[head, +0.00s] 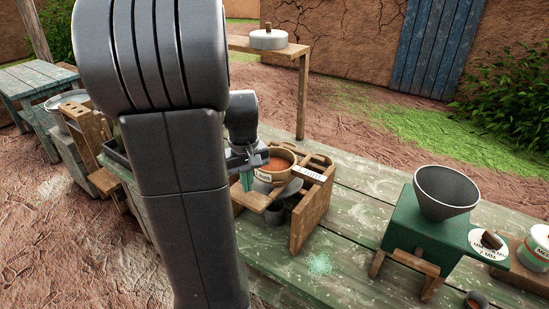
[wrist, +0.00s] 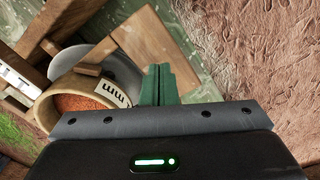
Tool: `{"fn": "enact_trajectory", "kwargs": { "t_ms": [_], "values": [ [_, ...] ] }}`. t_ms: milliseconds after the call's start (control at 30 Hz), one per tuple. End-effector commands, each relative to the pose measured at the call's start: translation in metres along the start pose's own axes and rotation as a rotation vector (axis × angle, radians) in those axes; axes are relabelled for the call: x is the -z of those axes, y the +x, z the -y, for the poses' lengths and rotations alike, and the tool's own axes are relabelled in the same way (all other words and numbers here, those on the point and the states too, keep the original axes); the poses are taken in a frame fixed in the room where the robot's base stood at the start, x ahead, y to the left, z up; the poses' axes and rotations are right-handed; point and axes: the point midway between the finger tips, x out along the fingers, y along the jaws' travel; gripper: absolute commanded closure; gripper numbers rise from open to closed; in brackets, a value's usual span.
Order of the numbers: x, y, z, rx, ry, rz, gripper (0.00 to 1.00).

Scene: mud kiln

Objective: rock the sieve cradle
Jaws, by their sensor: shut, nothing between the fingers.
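The sieve cradle (head: 312,212) is a wooden frame on the green plank table. In it sits a round wooden sieve (head: 283,158) holding orange-red powder, with a label ending in "mm". The sieve also shows at the left of the wrist view (wrist: 62,88). A flat wooden piece (head: 252,199) juts from the cradle's near left side, and it shows in the wrist view (wrist: 150,45). My gripper (head: 247,182) is shut and empty, its green fingers (wrist: 158,82) pointing down beside the sieve, close to the flat piece. I cannot tell if they touch it.
A green box with a dark funnel (head: 446,190) stands to the right, with a tin (head: 537,246) beyond. A raised shelf (head: 285,50) stands behind. Bare tabletop (head: 350,215) lies between cradle and funnel.

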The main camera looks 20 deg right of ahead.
Motion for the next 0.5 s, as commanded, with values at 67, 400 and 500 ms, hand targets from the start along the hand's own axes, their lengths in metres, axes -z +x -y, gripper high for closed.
{"fn": "enact_trajectory", "kwargs": {
  "t_ms": [67, 400, 500],
  "values": [
    [0.000, 0.000, 0.000, 0.000, 0.000, 0.000, 1.00],
    [0.000, 0.012, 0.000, 0.000, 0.000, 0.001, 1.00],
    [0.000, 0.023, 0.000, 0.000, 0.000, 0.001, 1.00]
  ]
}}
